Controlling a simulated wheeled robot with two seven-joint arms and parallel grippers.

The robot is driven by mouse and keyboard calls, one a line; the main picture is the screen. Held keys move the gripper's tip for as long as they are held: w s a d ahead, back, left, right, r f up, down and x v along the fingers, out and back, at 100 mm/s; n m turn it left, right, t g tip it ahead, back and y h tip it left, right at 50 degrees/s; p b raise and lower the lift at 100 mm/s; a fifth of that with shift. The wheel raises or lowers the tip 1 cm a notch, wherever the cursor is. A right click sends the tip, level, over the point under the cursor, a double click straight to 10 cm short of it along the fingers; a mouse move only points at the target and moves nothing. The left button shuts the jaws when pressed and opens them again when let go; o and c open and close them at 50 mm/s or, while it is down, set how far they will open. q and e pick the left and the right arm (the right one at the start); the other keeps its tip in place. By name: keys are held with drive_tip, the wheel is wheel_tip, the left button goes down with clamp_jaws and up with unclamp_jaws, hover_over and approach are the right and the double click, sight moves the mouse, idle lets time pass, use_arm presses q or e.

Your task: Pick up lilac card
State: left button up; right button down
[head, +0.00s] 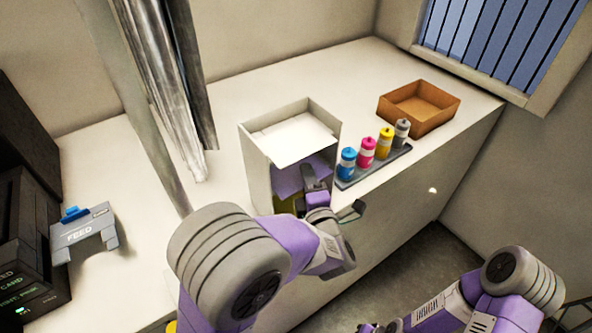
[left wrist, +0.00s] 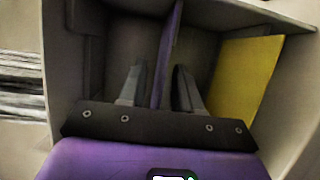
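The lilac card (head: 287,181) lies inside a white open-fronted box with a shelf (head: 258,180). In the left wrist view the lilac card (left wrist: 168,55) is seen nearly edge-on, running between the two fingers. My left gripper (head: 311,178) reaches into the box front. In the wrist view its fingers (left wrist: 160,85) stand on either side of the card, with a narrow gap showing, so it looks open around it. My right gripper (head: 380,327) is at the bottom edge, mostly cut off; its fingers are unclear.
A yellow card (left wrist: 245,75) stands at the right inside the box. Paint bottles (head: 367,152) on a dark tray (head: 372,167) stand close to the box's right. A brown open box (head: 419,107) is behind. A grey FEED piece (head: 84,236) is at left.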

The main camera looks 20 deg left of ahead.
use_arm(q)
drive_tip(key=shift+w+a, duration=0.2)
drive_tip(key=shift+w, duration=0.15)
drive_tip(key=shift+c, duration=0.5)
clamp_jaws()
drive_tip(key=shift+d+r, duration=0.1)
